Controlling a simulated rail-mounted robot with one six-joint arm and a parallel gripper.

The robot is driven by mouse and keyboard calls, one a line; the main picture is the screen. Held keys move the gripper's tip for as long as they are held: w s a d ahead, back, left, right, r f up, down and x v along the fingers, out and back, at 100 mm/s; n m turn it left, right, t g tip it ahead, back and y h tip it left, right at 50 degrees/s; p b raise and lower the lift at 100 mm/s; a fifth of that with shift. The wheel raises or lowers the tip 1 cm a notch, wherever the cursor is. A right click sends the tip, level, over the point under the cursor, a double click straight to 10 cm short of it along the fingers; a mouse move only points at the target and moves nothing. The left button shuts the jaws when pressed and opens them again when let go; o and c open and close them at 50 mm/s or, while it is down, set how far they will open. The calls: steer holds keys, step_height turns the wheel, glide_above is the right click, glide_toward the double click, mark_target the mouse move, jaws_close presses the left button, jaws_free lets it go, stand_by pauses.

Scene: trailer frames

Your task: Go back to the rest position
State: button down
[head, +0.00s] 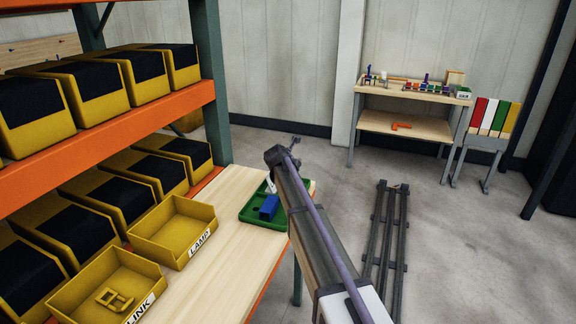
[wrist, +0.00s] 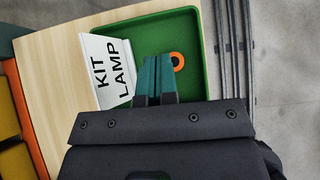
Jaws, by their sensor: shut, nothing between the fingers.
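My gripper (wrist: 157,80) shows in the wrist view with its two teal fingers shut together and nothing between them. It is over the green tray (wrist: 190,22), beside an orange ring (wrist: 177,54) that lies in it. A white sign reading KIT LAMP (wrist: 107,72) stands at the tray's left side. In the head view my arm reaches up from the lower right and covers part of the green tray (head: 247,213).
The wooden bench (head: 205,283) carries yellow LAMP (head: 150,238) and LINK (head: 80,292) bins. An orange-beamed shelf (head: 110,137) with several bins stands left. Rails (head: 385,235) run along the floor. A far workbench (head: 408,127) stands at the back right. Floor right is open.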

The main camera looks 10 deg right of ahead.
steer(key=s+m, duration=0.1)
steer(key=m, duration=0.2)
steer(key=s+f+m+g, duration=0.1)
steer(key=s+m, duration=0.1)
steer(key=s+f+m, duration=0.1)
steer(key=s+m, duration=0.1)
steer(key=m, duration=0.1)
steer(key=shift+s+m+g, duration=0.1)
steer(key=shift+m+g, duration=0.2)
steer(key=shift+g, duration=0.1)
steer(key=s+m+g+y, duration=0.2)
steer(key=s+m, duration=0.8)
steer(key=s, duration=1)
steer(key=s+a+f+m+g+y+p, duration=0.1)
steer(key=s+m+g, duration=0.3)
steer(key=s+m, duration=0.7)
steer(key=s+y, duration=0.1)
steer(key=s, duration=0.9)
steer(key=shift+a+f+y+p, duration=0.15)
steer(key=shift+f+y+p, duration=0.15)
